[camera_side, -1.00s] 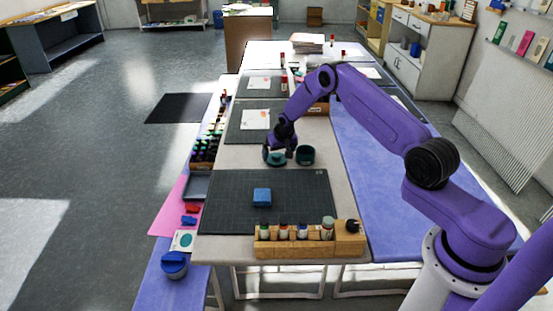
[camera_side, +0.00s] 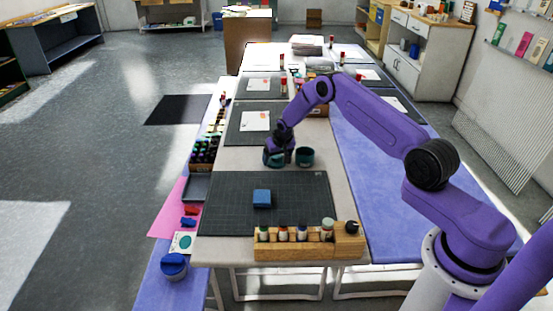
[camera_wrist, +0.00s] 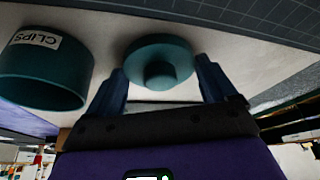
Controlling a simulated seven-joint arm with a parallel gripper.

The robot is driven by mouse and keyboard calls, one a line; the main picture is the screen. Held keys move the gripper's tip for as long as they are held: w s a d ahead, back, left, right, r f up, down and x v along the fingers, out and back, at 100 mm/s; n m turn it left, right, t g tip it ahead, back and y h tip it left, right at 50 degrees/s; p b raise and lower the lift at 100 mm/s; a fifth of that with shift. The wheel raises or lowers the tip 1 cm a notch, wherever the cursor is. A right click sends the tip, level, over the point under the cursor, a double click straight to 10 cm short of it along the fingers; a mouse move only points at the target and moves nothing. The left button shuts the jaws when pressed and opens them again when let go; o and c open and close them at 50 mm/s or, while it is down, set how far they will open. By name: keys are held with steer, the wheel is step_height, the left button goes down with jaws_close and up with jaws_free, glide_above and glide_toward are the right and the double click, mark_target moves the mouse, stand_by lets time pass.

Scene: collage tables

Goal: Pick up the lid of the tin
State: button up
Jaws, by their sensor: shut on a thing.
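The lid (camera_wrist: 150,48) is a round teal disc with a knob, between my gripper's two fingers in the wrist view. My gripper (camera_wrist: 160,68) is shut on it. In the side view my gripper (camera_side: 278,160) is low over the table, left of the tin, and mostly hides the lid. I cannot tell whether the lid touches the table. The tin (camera_wrist: 48,75) is a teal open cylinder with a "CLIPS" label. It stands upright, apart from the lid, and also shows in the side view (camera_side: 305,158).
A dark cutting mat (camera_side: 230,215) with a blue block (camera_side: 262,198) lies in front. A wooden rack (camera_side: 305,248) of small bottles stands at the near edge. Another mat (camera_side: 240,135) with a card lies behind, and a box of dark bottles (camera_side: 203,150) stands to the left.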

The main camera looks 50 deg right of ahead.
mark_target(277, 157)
steer(key=shift+r, duration=0.5)
step_height(277, 157, up, 2)
steer(key=shift+r, duration=0.1)
steer(key=s+a+r, duration=0.3)
steer(key=s+r, duration=0.7)
steer(key=s, duration=0.3)
steer(key=w+d+f, duration=0.2)
steer(key=w+d, duration=0.3)
steer(key=d, duration=0.6)
steer(key=shift+m, duration=0.3)
steer(key=shift+w+f, duration=0.2)
steer(key=shift+f, duration=2.65)
steer(key=shift+a+f, duration=0.1)
steer(key=shift+f, duration=0.1)
steer(key=o, duration=0.8)
